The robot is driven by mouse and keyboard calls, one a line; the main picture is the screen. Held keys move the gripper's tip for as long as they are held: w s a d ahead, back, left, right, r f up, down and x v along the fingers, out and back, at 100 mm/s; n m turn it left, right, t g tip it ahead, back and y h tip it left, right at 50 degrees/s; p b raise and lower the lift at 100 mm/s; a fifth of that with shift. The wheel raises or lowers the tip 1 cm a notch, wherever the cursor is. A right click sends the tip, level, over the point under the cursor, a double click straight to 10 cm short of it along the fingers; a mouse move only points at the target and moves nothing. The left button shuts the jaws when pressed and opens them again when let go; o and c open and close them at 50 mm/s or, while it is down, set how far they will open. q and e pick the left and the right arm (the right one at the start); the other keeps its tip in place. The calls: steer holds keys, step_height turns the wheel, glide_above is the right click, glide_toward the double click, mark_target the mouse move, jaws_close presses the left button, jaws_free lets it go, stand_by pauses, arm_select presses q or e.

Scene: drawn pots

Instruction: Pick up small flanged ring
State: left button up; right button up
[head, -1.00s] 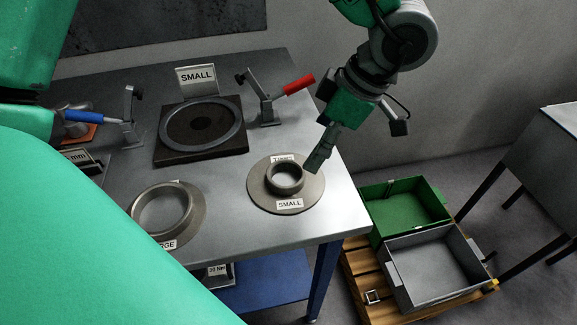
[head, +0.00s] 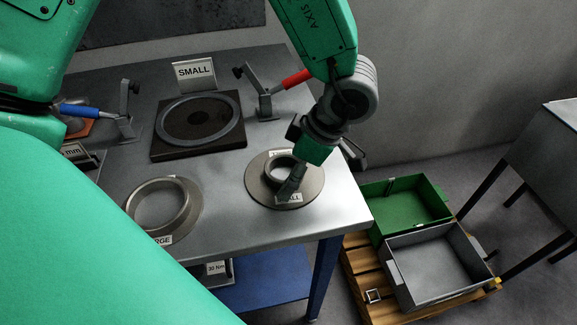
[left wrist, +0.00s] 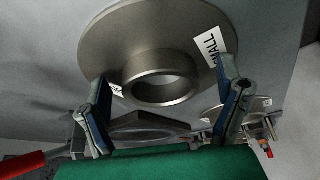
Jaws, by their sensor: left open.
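The small flanged ring (head: 259,188) lies flat on the table, a grey disc with a raised collar and a SMALL label on its flange. In the left wrist view the ring (left wrist: 112,45) fills the upper middle, its collar opening facing the camera. My left gripper (head: 290,187) is over the near right part of the ring in the head view and hides part of the collar and label. In the wrist view its two fingers (left wrist: 165,95) are open, one on each side of the collar, with nothing clearly gripped. Whether they touch the ring I cannot tell. My right gripper is not in view.
A larger flanged ring (head: 190,210) lies to the left. A dark square fixture (head: 200,148) with a SMALL sign (head: 194,72) stands behind, beside a red-handled clamp (head: 297,79). Green (head: 408,205) and grey (head: 436,268) bins stand on a pallet beyond the table's right edge.

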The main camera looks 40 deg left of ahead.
arm_select(q)
steer(key=shift+s+a, duration=0.1)
steer(key=shift+a, duration=0.35)
steer(key=c, duration=1.8)
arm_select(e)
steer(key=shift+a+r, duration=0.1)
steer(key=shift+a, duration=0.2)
arm_select(q)
steer(key=shift+d+r, duration=0.1)
steer(key=shift+r, duration=0.2)
step_height(320, 180, up, 9)
steer(key=p, duration=0.1)
steer(key=shift+r+p, duration=0.2)
steer(key=shift+p, duration=0.2)
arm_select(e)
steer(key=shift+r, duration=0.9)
